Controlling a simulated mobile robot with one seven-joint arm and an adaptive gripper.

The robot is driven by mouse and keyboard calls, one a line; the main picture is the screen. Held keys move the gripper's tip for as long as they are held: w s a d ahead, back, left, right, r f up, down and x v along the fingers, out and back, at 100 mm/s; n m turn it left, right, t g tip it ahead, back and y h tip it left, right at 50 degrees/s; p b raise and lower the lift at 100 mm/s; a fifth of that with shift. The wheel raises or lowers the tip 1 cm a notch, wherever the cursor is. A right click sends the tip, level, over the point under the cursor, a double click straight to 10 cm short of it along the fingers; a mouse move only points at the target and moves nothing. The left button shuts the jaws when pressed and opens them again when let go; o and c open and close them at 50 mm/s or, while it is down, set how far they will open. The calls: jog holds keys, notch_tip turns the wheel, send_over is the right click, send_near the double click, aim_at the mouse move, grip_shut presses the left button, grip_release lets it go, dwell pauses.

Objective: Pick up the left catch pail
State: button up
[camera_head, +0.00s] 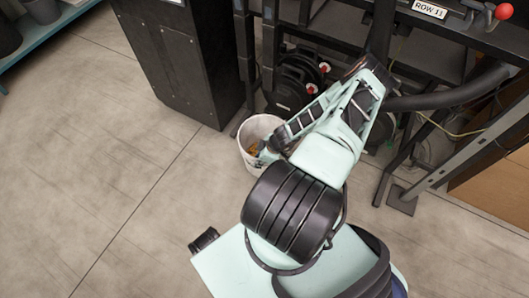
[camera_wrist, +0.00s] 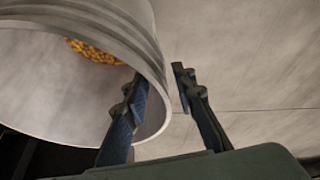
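The catch pail (camera_head: 249,158) is a white bucket on the floor, left of my arm in the head view. Orange-yellow kernels (camera_wrist: 95,52) lie in its bottom. In the wrist view the pail (camera_wrist: 60,100) fills the upper left, its open mouth facing the camera. My gripper (camera_wrist: 160,78) is open at the pail's rim. One finger shows across the pail's opening and the other outside the wall, with the rim between them and a visible gap to the outer finger. In the head view my gripper (camera_head: 268,151) is partly hidden by my arm.
A black cabinet (camera_head: 185,60) stands just behind and left of the pail. A dark machine frame with hoses and a "ROW 11" label (camera_head: 430,9) is behind and right. A blue shelf (camera_head: 45,32) is at upper left. The floor at left is clear.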

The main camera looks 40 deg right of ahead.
jog(key=shift+c, duration=0.3)
grip_shut()
jog(key=shift+w+r, duration=0.1)
jog(key=shift+r, duration=0.05)
dwell(0.3)
